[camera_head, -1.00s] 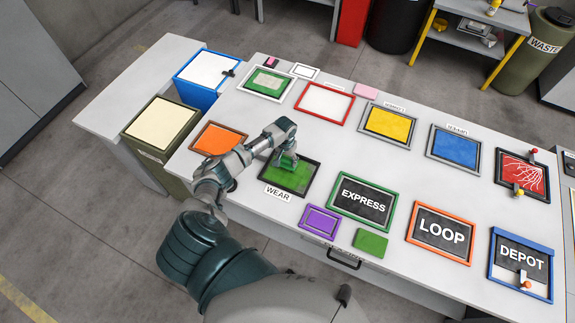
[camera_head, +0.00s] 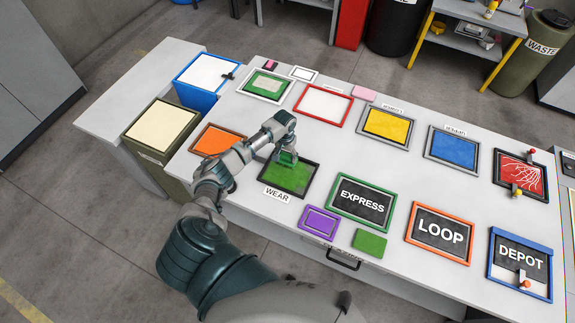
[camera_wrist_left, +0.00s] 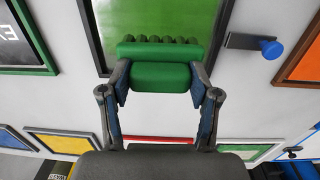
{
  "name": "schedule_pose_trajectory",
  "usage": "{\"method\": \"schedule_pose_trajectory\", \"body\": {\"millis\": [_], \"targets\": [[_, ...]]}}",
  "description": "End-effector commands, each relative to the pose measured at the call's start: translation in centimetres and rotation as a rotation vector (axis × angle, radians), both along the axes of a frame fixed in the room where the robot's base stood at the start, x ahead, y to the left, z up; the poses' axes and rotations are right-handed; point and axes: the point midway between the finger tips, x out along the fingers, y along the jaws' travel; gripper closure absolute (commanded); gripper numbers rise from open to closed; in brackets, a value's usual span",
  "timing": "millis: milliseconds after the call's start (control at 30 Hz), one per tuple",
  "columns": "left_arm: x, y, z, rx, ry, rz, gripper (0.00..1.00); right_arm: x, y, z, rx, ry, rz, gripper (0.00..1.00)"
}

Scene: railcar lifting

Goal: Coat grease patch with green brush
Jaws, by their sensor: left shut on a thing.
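My left gripper (camera_head: 285,152) is shut on a green brush (camera_wrist_left: 160,75), which also shows in the head view (camera_head: 286,157). The brush has a green block and a row of rounded green bristles along its far edge in the wrist view. It is over the upper part of the black-framed panel labelled WEAR (camera_head: 290,178). This panel has a green surface, also seen in the wrist view (camera_wrist_left: 150,18). I cannot tell which part of it is the grease patch, or whether the bristles touch it. My right gripper is not in view.
An orange panel (camera_head: 217,140) lies left of the WEAR panel, and the EXPRESS panel (camera_head: 362,200) lies right. A purple frame (camera_head: 319,222) and a green pad (camera_head: 369,243) lie near the front edge. A blue knob (camera_wrist_left: 271,48) stands beside the WEAR panel.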

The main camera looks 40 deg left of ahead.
Motion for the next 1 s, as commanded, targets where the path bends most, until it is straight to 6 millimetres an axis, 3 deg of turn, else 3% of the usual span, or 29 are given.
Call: {"method": "schedule_pose_trajectory", "body": {"millis": [267,700,1000], "targets": [[0.0,-0.3,0.1,0.003,0.0,-0.001,0.89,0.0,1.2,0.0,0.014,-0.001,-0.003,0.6],[0.1,-0.7,-3.4,0.019,0.004,0.002,0.89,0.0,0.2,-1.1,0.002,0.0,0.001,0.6],[0.1,-0.8,-3.5,0.023,0.003,0.003,0.89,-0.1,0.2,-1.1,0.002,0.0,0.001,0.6]]}}
